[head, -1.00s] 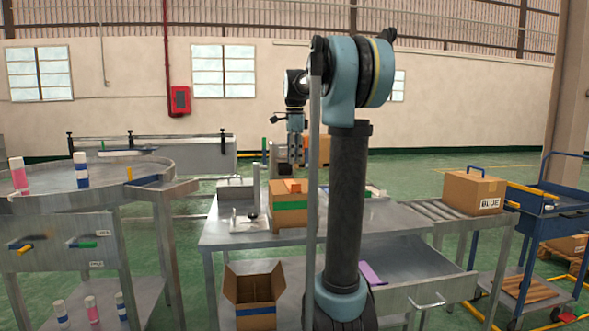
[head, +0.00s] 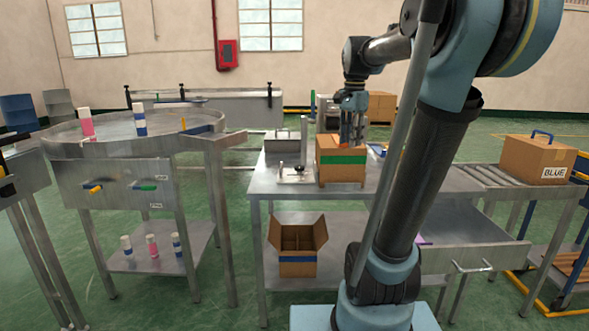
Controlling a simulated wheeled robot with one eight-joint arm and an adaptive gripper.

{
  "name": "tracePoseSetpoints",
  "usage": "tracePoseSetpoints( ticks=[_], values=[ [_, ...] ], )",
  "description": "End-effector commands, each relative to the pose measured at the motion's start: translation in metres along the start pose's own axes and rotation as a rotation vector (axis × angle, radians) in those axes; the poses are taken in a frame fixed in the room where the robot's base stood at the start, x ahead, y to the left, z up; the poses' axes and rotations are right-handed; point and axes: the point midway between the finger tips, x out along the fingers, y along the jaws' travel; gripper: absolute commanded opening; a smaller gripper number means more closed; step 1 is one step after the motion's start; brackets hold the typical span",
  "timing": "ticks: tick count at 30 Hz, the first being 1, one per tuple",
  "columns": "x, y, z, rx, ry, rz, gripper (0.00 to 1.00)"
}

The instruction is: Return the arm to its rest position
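My arm (head: 425,165) rises from its base at the lower right and bends over toward the left in the head view. My gripper (head: 353,138) hangs pointing down at the top of a cardboard box with a green band (head: 341,170), on the metal workbench (head: 275,181). Its fingers overlap the box top in the picture. I cannot tell whether they touch the box or hold anything. Orange shows around the fingertips. The finger gap is too small to read.
A round metal table (head: 100,148) with pink and blue cans stands left. An open box with a blue band (head: 298,268) sits on the workbench's lower shelf. At right are a roller conveyor (head: 490,174) and a box labelled BLUE (head: 538,159). Green floor (head: 240,210) shows between tables.

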Motion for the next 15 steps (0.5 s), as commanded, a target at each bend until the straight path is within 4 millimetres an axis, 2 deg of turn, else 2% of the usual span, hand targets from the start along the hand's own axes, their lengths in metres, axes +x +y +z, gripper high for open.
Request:
tracePoseSetpoints(
  ticks=[1,8,15],
  values=[
    [0.011,0.014,0.008,-0.050,0.004,-0.005,0.28],
    [0.061,0.069,0.041,-0.315,0.025,-0.028,0.28],
    [0.123,0.123,0.074,-0.590,0.053,-0.047,0.28]
  ],
)
